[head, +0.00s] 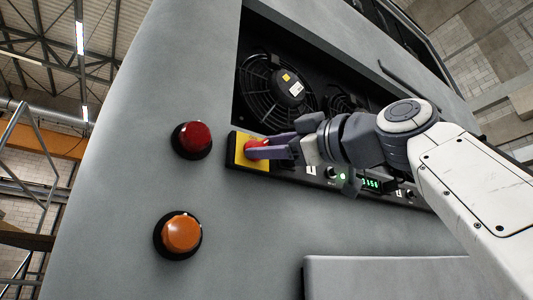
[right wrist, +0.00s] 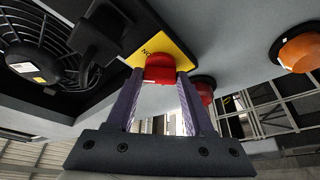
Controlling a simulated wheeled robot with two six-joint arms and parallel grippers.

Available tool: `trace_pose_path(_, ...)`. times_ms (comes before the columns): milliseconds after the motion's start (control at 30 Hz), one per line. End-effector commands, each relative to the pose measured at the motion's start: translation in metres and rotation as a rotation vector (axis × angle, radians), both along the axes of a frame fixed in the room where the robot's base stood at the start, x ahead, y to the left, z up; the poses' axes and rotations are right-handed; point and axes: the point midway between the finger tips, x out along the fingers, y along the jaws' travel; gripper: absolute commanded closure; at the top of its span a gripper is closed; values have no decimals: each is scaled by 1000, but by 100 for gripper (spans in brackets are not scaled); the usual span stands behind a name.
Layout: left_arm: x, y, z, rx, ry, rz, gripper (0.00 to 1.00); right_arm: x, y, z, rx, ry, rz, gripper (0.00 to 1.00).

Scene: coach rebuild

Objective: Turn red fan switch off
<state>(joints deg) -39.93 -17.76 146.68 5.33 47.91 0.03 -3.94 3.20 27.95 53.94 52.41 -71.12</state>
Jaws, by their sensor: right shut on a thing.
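The red fan switch (head: 254,146) sits on a yellow plate (head: 240,152) at the left end of a black control panel on the grey coach body. My right gripper (head: 262,150) comes in from the right and is shut on the red switch. In the right wrist view the switch (right wrist: 160,68) lies between the two purple fingers (right wrist: 158,92), below the yellow plate (right wrist: 162,45) with dark lettering. The fingers hide part of the switch in the head view. My left gripper is not in view.
A red lamp (head: 192,140) and an orange lamp (head: 181,235) stick out left of the panel. A fan (head: 275,90) sits in the open recess above. The panel has a green display (head: 370,184) and knobs under my right wrist. A grey ledge (head: 390,275) juts out below.

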Motion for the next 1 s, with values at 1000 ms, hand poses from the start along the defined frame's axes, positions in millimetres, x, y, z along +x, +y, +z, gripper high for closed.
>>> trace_pose_path(1000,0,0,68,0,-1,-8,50,1,-2,8,-683,-393,1,100)
